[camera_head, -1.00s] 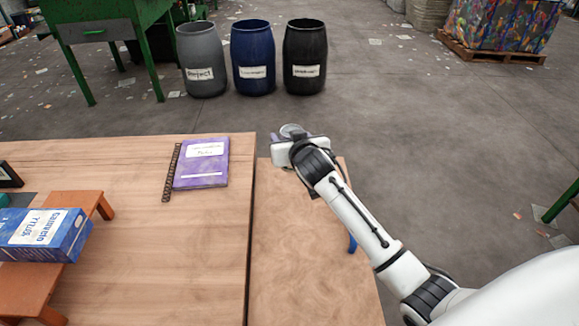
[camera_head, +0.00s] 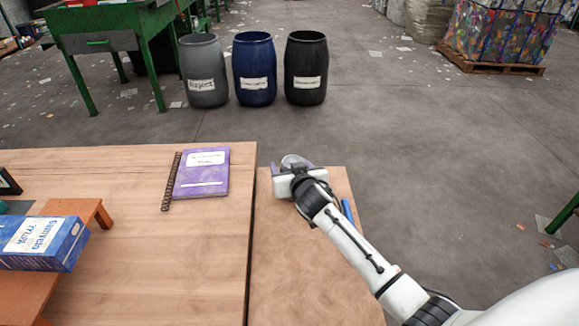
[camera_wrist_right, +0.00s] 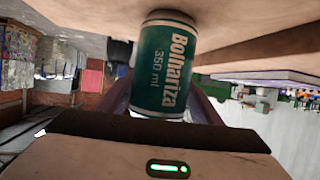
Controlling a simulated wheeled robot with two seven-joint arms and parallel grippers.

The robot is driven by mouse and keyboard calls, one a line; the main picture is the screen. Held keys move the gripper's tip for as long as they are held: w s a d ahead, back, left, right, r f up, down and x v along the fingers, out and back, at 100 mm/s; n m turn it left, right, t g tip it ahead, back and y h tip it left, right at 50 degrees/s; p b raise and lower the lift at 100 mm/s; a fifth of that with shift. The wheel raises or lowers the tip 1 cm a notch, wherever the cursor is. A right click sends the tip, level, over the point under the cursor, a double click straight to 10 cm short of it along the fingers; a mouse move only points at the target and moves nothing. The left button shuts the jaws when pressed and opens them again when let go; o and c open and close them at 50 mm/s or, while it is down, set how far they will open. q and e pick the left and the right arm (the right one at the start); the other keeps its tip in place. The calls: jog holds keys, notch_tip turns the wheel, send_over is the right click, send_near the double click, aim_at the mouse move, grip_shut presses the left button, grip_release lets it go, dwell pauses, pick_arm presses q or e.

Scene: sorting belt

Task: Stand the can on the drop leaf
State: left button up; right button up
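The fingers also show in the right wrist view (camera_wrist_right: 162,105). My left gripper is out of view.
A purple notebook (camera_head: 203,175) lies on the main table (camera_head: 190,260), left of the drop leaf. A blue box (camera_head: 45,240) lies on an orange stand (camera_head: 93,208). A blue object (camera_head: 347,210) is at the leaf's right edge, partly behind my arm. Labelled barrels (camera_head: 254,70) stand beyond.

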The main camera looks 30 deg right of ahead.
jog(key=shift+o, duration=0.6)
jog(key=shift+r, duration=0.15)
jog(key=shift+r+p, duration=0.25)
jog(key=shift+p, duration=0.05)
jog(key=p+v, duration=0.1)
jog(key=v, duration=1.1)
jog(key=shift+f, duration=0.2)
